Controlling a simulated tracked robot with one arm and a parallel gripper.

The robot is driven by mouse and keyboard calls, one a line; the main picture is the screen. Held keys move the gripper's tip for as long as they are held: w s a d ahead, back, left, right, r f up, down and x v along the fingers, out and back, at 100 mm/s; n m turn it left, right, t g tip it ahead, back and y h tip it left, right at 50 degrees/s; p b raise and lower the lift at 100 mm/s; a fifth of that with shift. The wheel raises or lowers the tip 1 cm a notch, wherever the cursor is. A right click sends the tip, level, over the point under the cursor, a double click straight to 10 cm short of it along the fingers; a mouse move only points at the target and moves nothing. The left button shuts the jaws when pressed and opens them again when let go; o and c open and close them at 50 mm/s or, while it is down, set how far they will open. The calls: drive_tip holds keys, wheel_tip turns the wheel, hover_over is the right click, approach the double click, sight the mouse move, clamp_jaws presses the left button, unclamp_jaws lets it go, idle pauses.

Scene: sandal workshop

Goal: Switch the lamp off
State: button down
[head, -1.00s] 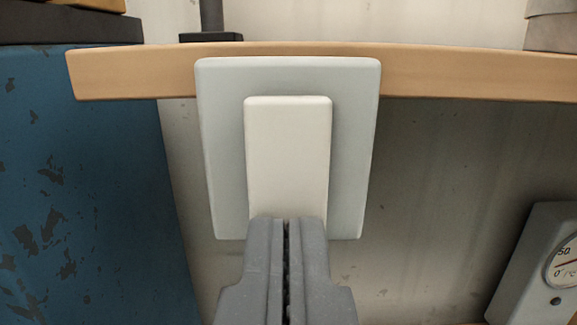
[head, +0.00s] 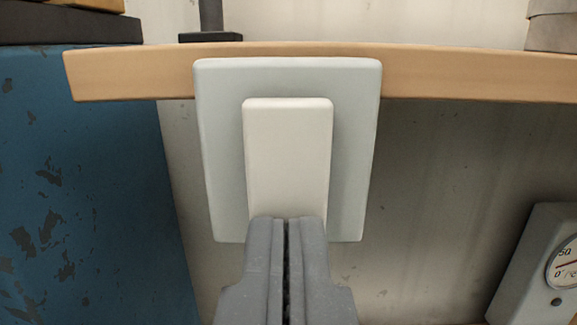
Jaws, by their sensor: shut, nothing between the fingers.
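A light grey switch plate (head: 352,150) with a cream rocker (head: 288,155) stands upright in the middle of the head view, in front of a wooden shelf edge. My gripper (head: 287,222) is shut and empty. Its fingertips overlap the lower end of the rocker and hide it. I cannot tell whether they touch it. A dark post on a square base (head: 210,37) stands on the shelf above, cut off by the top edge; I cannot tell if it is the lamp's stand.
The wooden shelf (head: 470,72) crosses the view behind the top of the plate. A chipped blue cabinet (head: 90,170) fills the left. A grey box with a dial gauge (head: 540,260) is at the lower right. Grey boxes (head: 553,30) sit at the upper right. Bare wall shows between.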

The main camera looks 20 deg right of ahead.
drive_tip(key=b+v, duration=0.1)
drive_tip(key=v, duration=0.7)
drive_tip(key=shift+r, duration=0.45)
idle(0.3)
